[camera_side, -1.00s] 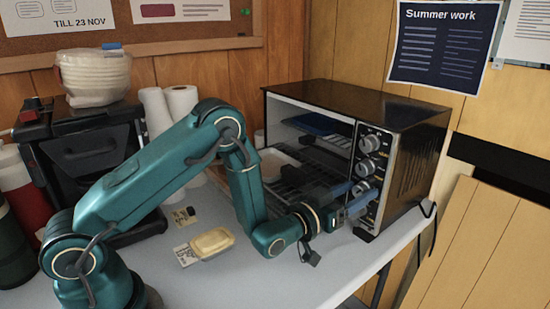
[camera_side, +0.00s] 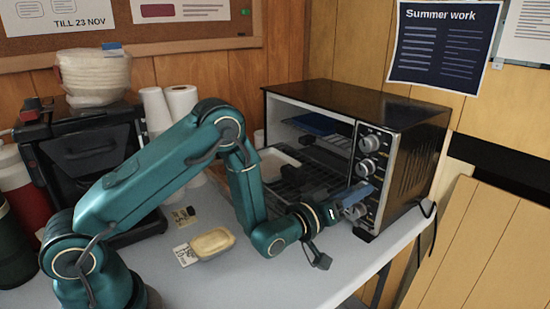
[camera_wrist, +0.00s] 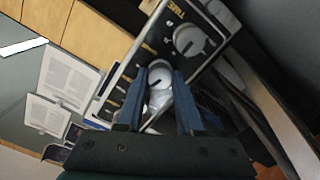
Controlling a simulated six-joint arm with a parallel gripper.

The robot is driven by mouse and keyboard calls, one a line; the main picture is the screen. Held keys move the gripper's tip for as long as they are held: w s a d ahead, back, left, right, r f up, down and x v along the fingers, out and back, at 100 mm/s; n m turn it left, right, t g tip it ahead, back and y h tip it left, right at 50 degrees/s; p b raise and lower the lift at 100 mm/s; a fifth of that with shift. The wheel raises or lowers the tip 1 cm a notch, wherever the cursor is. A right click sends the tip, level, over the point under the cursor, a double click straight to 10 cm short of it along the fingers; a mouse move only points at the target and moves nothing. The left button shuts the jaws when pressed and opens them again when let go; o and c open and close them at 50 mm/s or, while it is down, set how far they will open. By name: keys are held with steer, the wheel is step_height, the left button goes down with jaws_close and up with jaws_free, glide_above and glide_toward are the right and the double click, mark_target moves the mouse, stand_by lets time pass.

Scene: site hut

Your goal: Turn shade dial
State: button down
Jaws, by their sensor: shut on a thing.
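The oven's control panel (camera_side: 377,130) carries a column of silver dials on the right of its front. My gripper (camera_side: 361,197) is at the lower dials, with its blue fingers tilted. In the wrist view its fingers stand either side of a silver dial (camera_wrist: 159,82) and are shut on it. A dark pointer mark shows on that dial, but its label is not readable. A neighbouring dial (camera_wrist: 188,40) sits by the word TIME. In the side view the top dial (camera_side: 371,143) and second dial (camera_side: 367,167) are clear of my gripper.
The black toaster oven (camera_side: 345,98) stands open-fronted, with a pale tray (camera_side: 283,160) and a blue item (camera_side: 316,123) inside. Paper rolls (camera_side: 181,101) stand behind my arm.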

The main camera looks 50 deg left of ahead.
steer(key=shift+n, duration=1.2)
steer(key=c, duration=0.5)
jaws_free()
steer(key=shift+c, duration=0.2)
steer(key=shift+s, duration=0.1)
steer(key=s, duration=0.5)
